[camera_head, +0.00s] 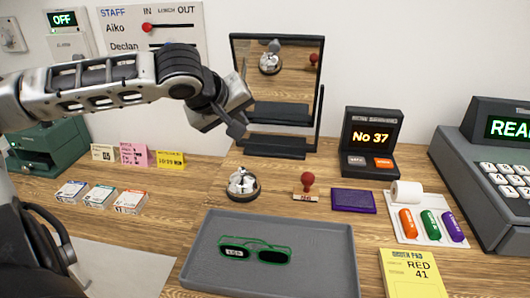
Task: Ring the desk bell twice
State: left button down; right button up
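The desk bell (242,186), silver on a dark round base, stands on the wooden desk behind the grey tray. My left gripper (236,128) hangs above and slightly left of the bell, in front of the mirror, clearly apart from the bell. It is seen from the side, so the gap between its fingers does not show. Nothing shows held in it. My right gripper is not in view.
The mirror (308,100) behind reflects the bell and stamp. A red-handled stamp (308,181) and purple pad (353,201) are right of the bell. The grey tray (200,262) holds green glasses (255,250). A ticket display (371,140) and register (482,190) stand right.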

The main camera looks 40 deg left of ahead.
pick_arm(q)
jog(key=b, duration=0.7)
send_over(242, 171)
jog(key=f, duration=0.7)
jog(key=shift+s+a, duration=0.15)
jog(key=shift+s, duration=0.15)
jog(key=shift+f+b, duration=0.35)
jog(key=shift+f, duration=0.5)
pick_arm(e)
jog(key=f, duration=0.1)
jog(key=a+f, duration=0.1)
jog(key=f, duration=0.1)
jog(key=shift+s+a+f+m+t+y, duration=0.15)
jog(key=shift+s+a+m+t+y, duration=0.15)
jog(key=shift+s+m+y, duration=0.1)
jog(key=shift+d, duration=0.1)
pick_arm(q)
jog(key=shift+f, duration=0.1)
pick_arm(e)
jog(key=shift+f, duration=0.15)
pick_arm(q)
jog(key=shift+f+b, duration=0.3)
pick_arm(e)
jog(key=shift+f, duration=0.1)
